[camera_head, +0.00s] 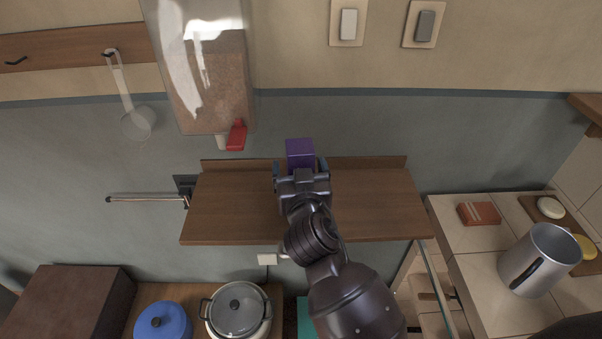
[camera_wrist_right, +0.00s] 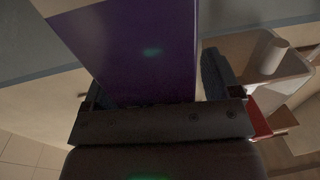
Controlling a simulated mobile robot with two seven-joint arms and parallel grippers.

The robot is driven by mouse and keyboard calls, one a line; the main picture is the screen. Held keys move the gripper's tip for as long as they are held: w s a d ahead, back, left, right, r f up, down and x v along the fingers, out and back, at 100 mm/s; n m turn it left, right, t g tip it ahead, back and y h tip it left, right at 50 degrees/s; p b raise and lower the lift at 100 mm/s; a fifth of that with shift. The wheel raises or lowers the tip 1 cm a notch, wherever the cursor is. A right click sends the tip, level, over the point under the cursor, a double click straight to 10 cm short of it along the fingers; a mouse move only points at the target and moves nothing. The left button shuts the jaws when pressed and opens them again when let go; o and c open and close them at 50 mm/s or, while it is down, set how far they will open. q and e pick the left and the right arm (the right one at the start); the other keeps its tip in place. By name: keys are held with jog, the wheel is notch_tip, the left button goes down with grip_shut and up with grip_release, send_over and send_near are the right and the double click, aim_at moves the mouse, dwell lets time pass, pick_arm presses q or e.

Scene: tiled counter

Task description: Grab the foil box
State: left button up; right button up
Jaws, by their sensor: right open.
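A purple box (camera_head: 300,152), which I take to be the foil box, stands upright at the back of the brown wooden wall shelf (camera_head: 232,208). My right gripper (camera_head: 300,168) is at the box from the front, with one finger on each side of it. In the right wrist view the purple box (camera_wrist_right: 135,50) fills the space in front of the palm. The right finger (camera_wrist_right: 217,75) shows beside it, and the left finger is mostly hidden. The jaws are open; I cannot tell whether either finger touches the box. My left gripper is not in view.
A clear dispenser with a red tap (camera_head: 236,136) hangs above left of the shelf. A metal rod (camera_head: 148,198) sticks out at the shelf's left. Below are a lidded pot (camera_head: 238,308) and a blue pot (camera_head: 163,322). A metal mug (camera_head: 538,262) stands on the tiled counter.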

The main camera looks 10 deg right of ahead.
jog(key=shift+w, duration=0.3)
jog(key=shift+s, duration=0.2)
jog(key=shift+c, duration=0.3)
jog(key=c, duration=1)
